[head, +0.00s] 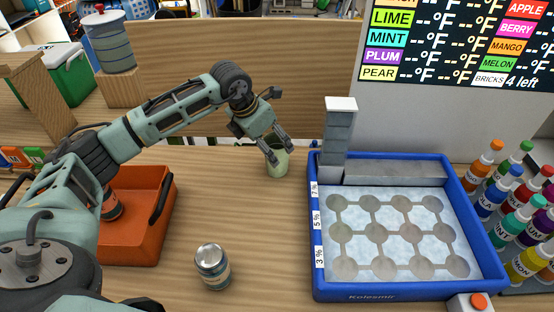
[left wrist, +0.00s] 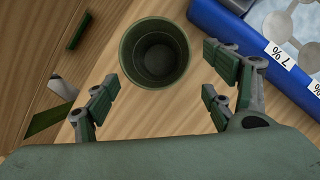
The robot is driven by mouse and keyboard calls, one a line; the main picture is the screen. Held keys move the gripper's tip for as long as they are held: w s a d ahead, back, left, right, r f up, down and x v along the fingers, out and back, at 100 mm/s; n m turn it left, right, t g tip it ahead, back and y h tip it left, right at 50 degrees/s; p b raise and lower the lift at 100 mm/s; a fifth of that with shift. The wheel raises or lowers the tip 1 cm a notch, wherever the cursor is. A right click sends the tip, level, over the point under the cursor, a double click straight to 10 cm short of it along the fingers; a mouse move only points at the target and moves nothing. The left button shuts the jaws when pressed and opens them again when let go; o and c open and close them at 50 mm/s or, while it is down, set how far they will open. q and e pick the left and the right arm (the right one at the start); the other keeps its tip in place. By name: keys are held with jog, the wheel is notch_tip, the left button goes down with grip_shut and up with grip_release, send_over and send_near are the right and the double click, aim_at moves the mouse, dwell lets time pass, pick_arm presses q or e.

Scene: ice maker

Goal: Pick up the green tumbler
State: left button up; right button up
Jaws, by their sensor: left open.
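The green tumbler (head: 278,163) stands upright on the wooden table, left of the blue ice tray's back corner. In the left wrist view the tumbler (left wrist: 155,53) is seen from above, empty, its round mouth facing the camera. My left gripper (head: 279,154) is open just above and in front of it in the head view. In the left wrist view the fingers (left wrist: 160,84) are spread wide, one on each side of the tumbler's near edge, with gaps to both. My right gripper is not in view.
The blue tray (head: 315,240) of ice moulds sits close right of the tumbler. A metal can (head: 212,266) stands on the table in front. An orange bin (head: 140,252) is at left. Several coloured bottles (head: 487,165) stand at far right. Table between bin and tray is mostly clear.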

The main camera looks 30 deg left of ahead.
pick_arm(q)
jog(key=shift+w+f, duration=0.15)
jog(key=shift+f, duration=0.4)
jog(key=p+x, duration=0.2)
jog(key=x, duration=0.5)
jog(key=shift+w+a, duration=0.15)
jog(key=shift+f, duration=0.2)
jog(key=shift+c, duration=0.5)
jog(key=c, duration=1.1)
